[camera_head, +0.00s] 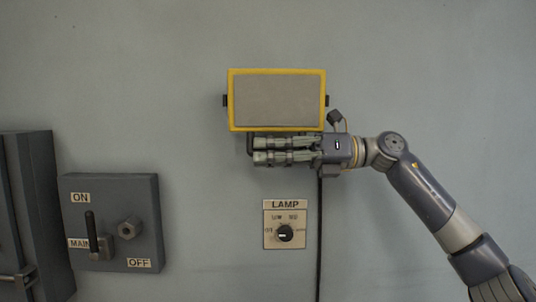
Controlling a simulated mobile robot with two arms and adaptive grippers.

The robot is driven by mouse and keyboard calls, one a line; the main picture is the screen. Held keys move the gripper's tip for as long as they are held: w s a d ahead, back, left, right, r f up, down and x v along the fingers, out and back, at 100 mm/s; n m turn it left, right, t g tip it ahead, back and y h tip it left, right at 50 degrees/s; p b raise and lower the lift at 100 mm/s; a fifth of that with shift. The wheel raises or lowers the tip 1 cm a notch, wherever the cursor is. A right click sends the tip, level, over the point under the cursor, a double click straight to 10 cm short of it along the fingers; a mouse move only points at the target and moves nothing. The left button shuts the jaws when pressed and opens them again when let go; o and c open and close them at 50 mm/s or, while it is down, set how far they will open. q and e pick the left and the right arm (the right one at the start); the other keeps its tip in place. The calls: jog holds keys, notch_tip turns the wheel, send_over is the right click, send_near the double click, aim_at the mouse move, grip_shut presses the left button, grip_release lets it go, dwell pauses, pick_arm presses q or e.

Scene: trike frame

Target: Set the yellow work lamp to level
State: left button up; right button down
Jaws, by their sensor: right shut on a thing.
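The yellow work lamp (277,99) is mounted on the wall in the upper middle, with a yellow rim around a grey face. Its rim looks close to level, with only a slight tilt. My right gripper (258,151) reaches in from the right, just below the lamp's lower edge. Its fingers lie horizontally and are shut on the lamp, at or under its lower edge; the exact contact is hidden. A dark bracket shows beside the fingertips. My left gripper is not in view.
A LAMP dial panel (285,242) sits on the wall below the lamp. A dark cable (319,230) runs down beside it. At left are a grey MAIN switch box (140,195) with a lever and a dark cabinet (40,190). The upper wall is clear.

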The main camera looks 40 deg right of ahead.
jog(key=c, duration=1.7)
grip_release()
jog(key=shift+s+a, duration=0.2)
jog(key=shift+o, duration=0.5)
jog(key=shift+s+a+r, duration=0.15)
jog(key=shift+s+a, duration=0.05)
jog(key=shift+s, duration=0.1)
jog(key=shift+w+d, duration=0.1)
jog(key=shift+d, duration=0.5)
jog(key=v, duration=1.1)
jog(key=shift+s, duration=0.3)
